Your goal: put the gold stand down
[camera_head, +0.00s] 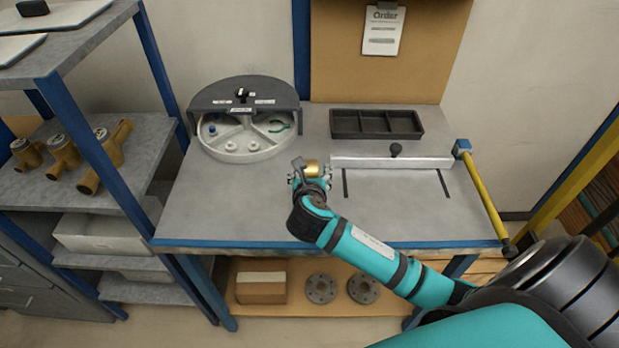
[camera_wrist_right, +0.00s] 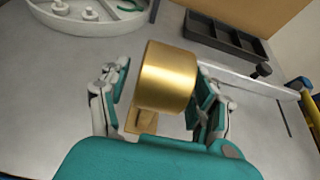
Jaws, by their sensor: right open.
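The gold stand (camera_head: 317,168) is a short, shiny gold cylinder at the middle of the workbench (camera_head: 230,215). In the right wrist view the gold stand (camera_wrist_right: 168,76) sits between the two fingers of my right gripper (camera_wrist_right: 162,92), with a flat gold foot below it. The fingers are open, one on each side of it. In the head view my right gripper (camera_head: 309,171) is at the stand and partly hides it. The stand's contact with the bench top is not clearly visible. My left gripper is not in view.
A round divided tray (camera_head: 245,157) with a dark raised cover is at the back left. A black three-compartment tray (camera_head: 376,136) is at the back. A pale bar with a black knob (camera_head: 396,149) lies right of the stand. Bench space is clear at front left.

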